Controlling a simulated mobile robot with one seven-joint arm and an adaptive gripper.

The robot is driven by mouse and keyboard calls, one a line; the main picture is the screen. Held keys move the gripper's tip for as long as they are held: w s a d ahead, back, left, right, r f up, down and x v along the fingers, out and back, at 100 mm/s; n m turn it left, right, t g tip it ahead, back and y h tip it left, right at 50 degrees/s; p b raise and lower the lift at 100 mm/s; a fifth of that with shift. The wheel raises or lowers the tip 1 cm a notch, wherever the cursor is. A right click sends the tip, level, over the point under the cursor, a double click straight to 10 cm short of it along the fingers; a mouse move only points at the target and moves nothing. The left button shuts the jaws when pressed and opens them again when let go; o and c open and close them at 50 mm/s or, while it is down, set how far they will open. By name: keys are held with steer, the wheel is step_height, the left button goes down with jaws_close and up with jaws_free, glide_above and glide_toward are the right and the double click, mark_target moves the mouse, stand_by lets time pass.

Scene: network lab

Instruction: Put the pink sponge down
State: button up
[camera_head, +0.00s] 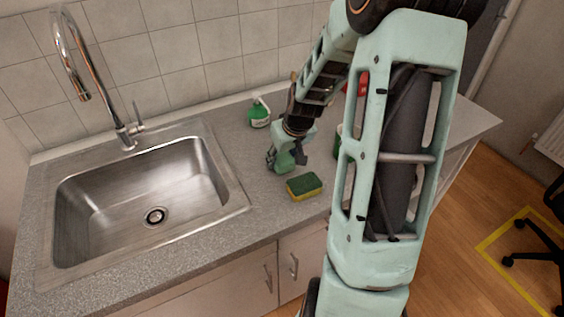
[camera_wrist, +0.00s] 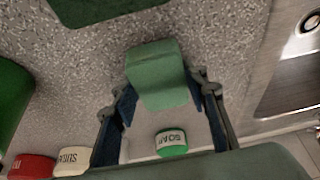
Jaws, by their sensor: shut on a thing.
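My gripper (camera_wrist: 160,100) is shut on a green sponge-like block (camera_wrist: 155,75), which shows between its two fingers in the wrist view. Only green faces of the block show; I see no pink on it. In the head view my gripper (camera_head: 288,160) points down low over the counter, between the sink and my arm's large link. It largely hides what it holds there. I cannot tell whether the block touches the counter. A separate green and yellow sponge (camera_head: 304,186) lies on the counter just in front of my gripper; its dark green top (camera_wrist: 105,8) shows at the wrist view's top edge.
The steel sink (camera_head: 228,190) is left of my gripper. A green soap bottle (camera_head: 259,112) stands behind it. In the wrist view, a white sugar container (camera_wrist: 73,161) and a red one (camera_wrist: 32,167) stand at lower left. Speckled counter (camera_head: 240,145) is bare between the sink and gripper.

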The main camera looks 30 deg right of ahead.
steer(key=shift+f, duration=0.2)
steer(key=o, duration=1)
steer(key=shift+r, duration=0.1)
steer(key=shift+s+r, duration=0.1)
steer(key=shift+r, duration=0.5)
steer(key=v, duration=1.1)
steer(key=shift+p, duration=0.4)
